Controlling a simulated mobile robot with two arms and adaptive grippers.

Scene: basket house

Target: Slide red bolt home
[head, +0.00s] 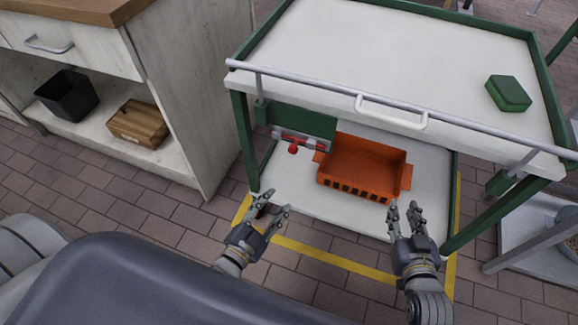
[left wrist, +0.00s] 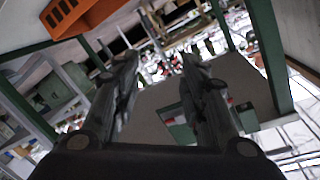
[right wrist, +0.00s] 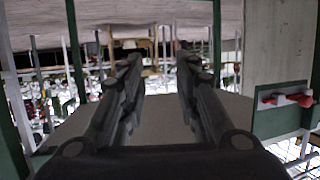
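The red bolt (head: 293,149) shows as a red knob on a grey bar along a green panel (head: 318,124), under the left part of the cart's top. In the right wrist view the red bolt (right wrist: 304,99) is at the right edge on its panel. My left gripper (head: 276,203) is open and empty, in front of the cart's lower shelf, nearer to me than the bolt. My right gripper (head: 404,210) is open and empty, in front of the shelf's right part. Neither gripper touches the bolt. How far the bolt sits along its bar is too small to tell.
An orange crate (head: 362,166) stands on the lower shelf (head: 300,199), right of the bolt. The cart's white top (head: 390,50) overhangs it, with a front rail (head: 320,83) and a green block (head: 508,93). A cabinet (head: 190,85) stands at left. Yellow lines mark the floor.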

